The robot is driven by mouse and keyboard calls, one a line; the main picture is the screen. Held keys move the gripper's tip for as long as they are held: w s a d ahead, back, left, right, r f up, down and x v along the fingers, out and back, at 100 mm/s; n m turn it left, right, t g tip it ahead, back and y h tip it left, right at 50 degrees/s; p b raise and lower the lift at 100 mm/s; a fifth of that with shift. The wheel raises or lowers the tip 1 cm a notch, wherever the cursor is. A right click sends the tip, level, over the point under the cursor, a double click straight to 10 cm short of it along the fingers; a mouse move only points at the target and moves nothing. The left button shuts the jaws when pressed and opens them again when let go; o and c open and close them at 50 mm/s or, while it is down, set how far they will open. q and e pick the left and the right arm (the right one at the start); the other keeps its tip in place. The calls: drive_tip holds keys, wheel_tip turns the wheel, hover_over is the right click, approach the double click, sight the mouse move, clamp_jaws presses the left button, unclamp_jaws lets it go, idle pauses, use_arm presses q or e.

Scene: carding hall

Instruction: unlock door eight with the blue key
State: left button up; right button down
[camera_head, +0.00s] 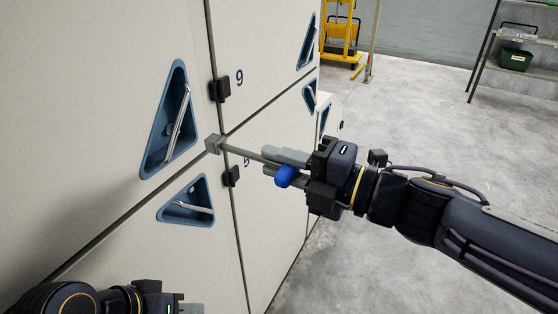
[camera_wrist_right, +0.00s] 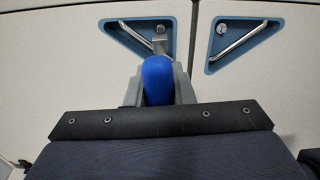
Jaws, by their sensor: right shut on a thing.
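My right gripper (camera_head: 276,168) is shut on the blue key (camera_head: 286,176). The key's grey shaft points left and ends in a square tip (camera_head: 214,144) in front of the cabinet, near the seam between doors. In the right wrist view its blue handle (camera_wrist_right: 157,80) is between the fingers, and the tip overlaps the left triangular recess (camera_wrist_right: 125,33). I cannot tell whether the tip touches anything. In the head view, the large upper-left recess (camera_head: 150,165) has a handle and a small lock. No readable eight shows. My left gripper (camera_head: 190,308) is partly cut off at the bottom left.
A door marked 9 (camera_head: 265,65) is at the upper right of the seam. Black hinges (camera_head: 219,90) stand out along the seam. A yellow cart (camera_head: 340,38) and a shelf (camera_head: 530,80) with a green box (camera_head: 515,59) stand behind.

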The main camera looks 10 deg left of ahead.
drive_tip(key=shift+r+m+p, duration=0.25)
drive_tip(key=shift+m+p, duration=0.55)
drive_tip(key=shift+p, duration=0.15)
drive_tip(key=shift+m+p, duration=0.95)
drive_tip(key=shift+m, duration=0.15)
drive_tip(key=shift+f+m, duration=0.2)
drive_tip(key=shift+m, duration=0.3)
drive_tip(key=shift+p, duration=0.3)
drive_tip(key=shift+r+m+p, duration=0.2)
drive_tip(key=shift+m+p, duration=0.4)
drive_tip(key=shift+p, duration=0.1)
drive_tip(key=shift+m+p, duration=1)
drive_tip(key=shift+m, duration=0.1)
drive_tip(key=shift+f+m+p, duration=0.1)
drive_tip(key=shift+m+p, duration=0.25)
drive_tip(key=shift+m, duration=0.15)
drive_tip(key=shift+f, duration=0.1)
